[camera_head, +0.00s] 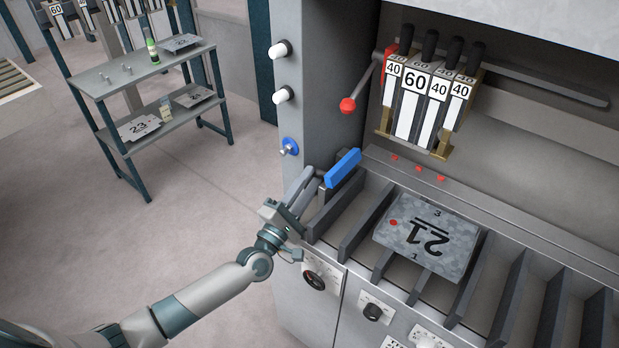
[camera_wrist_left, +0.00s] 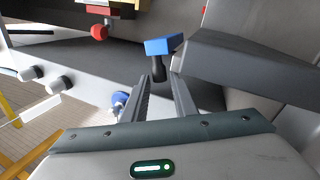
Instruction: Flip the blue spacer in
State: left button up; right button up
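The blue spacer (camera_head: 343,168) is at the left end of the machine's row of dark slats, tilted up and outward, above the bed. In the left wrist view the blue spacer (camera_wrist_left: 164,45) sits on a short dark stem just beyond my fingertips. My left gripper (camera_head: 312,180) is just left of the spacer and close to it. In the left wrist view the left gripper (camera_wrist_left: 161,78) has its two fingers apart, with the stem in line with the gap. Whether a finger touches the spacer I cannot tell. My right gripper is in neither view.
A red-knobbed lever (camera_head: 348,104) and numbered tool blocks (camera_head: 425,100) are above the bed. A blue round knob (camera_head: 289,146) is on the column beside my gripper. A shelf cart (camera_head: 145,80) stands far left.

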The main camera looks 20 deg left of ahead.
pick_arm(q)
jog(key=shift+w, duration=0.2)
grip_shut()
